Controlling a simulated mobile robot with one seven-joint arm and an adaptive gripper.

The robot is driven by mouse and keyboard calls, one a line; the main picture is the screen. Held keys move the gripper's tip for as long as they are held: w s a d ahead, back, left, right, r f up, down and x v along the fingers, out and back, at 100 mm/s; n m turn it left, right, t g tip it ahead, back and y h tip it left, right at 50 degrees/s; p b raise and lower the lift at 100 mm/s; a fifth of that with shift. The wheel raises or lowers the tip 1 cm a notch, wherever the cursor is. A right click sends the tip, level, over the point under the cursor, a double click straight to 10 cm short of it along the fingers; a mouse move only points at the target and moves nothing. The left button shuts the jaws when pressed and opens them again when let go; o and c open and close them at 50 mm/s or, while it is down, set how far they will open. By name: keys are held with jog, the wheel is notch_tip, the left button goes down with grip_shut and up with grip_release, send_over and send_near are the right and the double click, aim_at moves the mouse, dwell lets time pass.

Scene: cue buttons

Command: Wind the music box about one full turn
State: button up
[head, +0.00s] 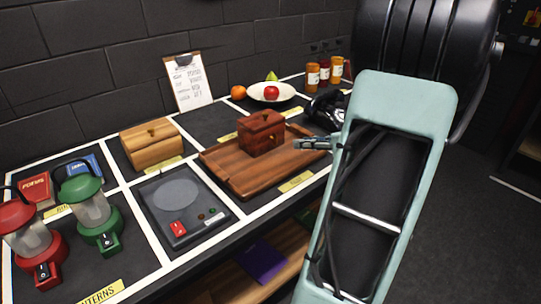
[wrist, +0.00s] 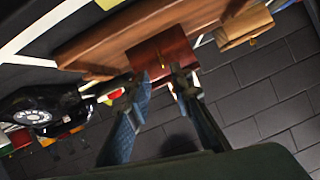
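A dark red wooden box (head: 261,132), apparently the music box, sits upright on a wooden tray (head: 225,166); it also shows in the wrist view (wrist: 165,50). A small dark bit shows on its top, and a small brass-coloured bit shows on its face in the wrist view; I cannot make out a winding key clearly. My gripper (head: 300,143) is at the right side of the box. In the wrist view my gripper (wrist: 162,82) has its two fingers apart, with the box's face in front of and between the tips. I cannot tell whether they touch it.
A light wooden box (head: 151,143) and a grey device with a red button (head: 181,210) stand left of the tray. A black telephone (head: 326,105) is close behind my gripper. A fruit plate (head: 271,92) and a clipboard (head: 188,82) stand near the brick wall.

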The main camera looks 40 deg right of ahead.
aim_at(274, 139)
jog(key=shift+n+t, duration=0.3)
jog(key=shift+n, duration=0.1)
jog(key=x, duration=1.1)
jog(key=shift+w+d+r, duration=0.1)
jog(key=shift+w+r, duration=0.05)
jog(key=shift+w, duration=0.1)
jog(key=shift+c, duration=0.3)
grip_shut()
